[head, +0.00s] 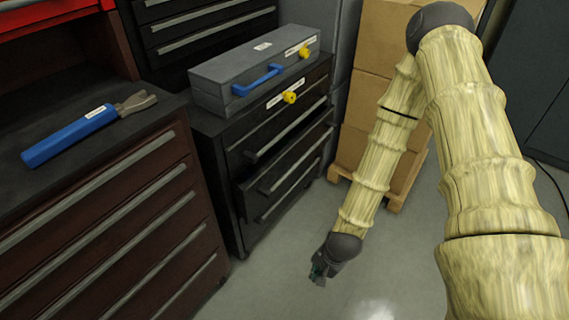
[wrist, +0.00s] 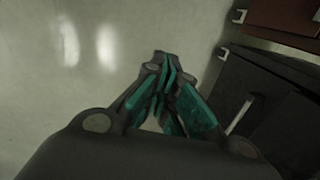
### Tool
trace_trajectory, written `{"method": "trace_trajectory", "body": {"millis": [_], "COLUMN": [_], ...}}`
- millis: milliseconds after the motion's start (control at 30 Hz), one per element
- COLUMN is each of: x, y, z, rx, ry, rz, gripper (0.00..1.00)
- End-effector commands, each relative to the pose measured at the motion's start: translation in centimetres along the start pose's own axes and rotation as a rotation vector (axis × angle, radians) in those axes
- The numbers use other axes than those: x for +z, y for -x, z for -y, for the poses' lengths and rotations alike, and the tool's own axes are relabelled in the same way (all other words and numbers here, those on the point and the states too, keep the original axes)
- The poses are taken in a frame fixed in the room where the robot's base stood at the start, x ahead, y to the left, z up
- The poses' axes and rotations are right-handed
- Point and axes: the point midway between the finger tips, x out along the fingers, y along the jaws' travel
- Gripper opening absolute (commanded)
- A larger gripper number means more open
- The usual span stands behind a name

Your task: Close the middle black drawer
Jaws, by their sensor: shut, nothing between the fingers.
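The black cabinet (head: 225,165) stands in the middle of the head view. Its middle black drawer (head: 286,168) sticks out a little from the drawers above and below. My gripper (head: 318,278) is low over the floor, in front of and below the drawer, apart from the cabinet. In the wrist view my gripper (wrist: 163,68) has its teal-padded fingers together and empty. Dark cabinet fronts with a light handle (wrist: 241,116) show at the right of the wrist view; which drawer that is I cannot tell.
A grey toolbox (head: 250,72) with a blue handle sits on the cabinet. Left is a dark red cabinet (head: 110,225) with blue-handled pliers (head: 75,133) on top. Cardboard boxes (head: 362,100) on a pallet stand behind my arm. The floor (head: 270,280) in front is clear.

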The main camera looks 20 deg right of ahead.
Motion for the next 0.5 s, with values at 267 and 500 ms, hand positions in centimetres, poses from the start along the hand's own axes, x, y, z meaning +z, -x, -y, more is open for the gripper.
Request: {"method": "trace_trajectory", "body": {"millis": [267,500], "x": [-4.6,-8.9], "y": [4.7,10.1], "z": [7.8,14.0], "rx": [-0.15,-0.277], "ry": [-0.487,-0.891], "rz": [0.061,0.178], "gripper": [0.0,0.0]}}
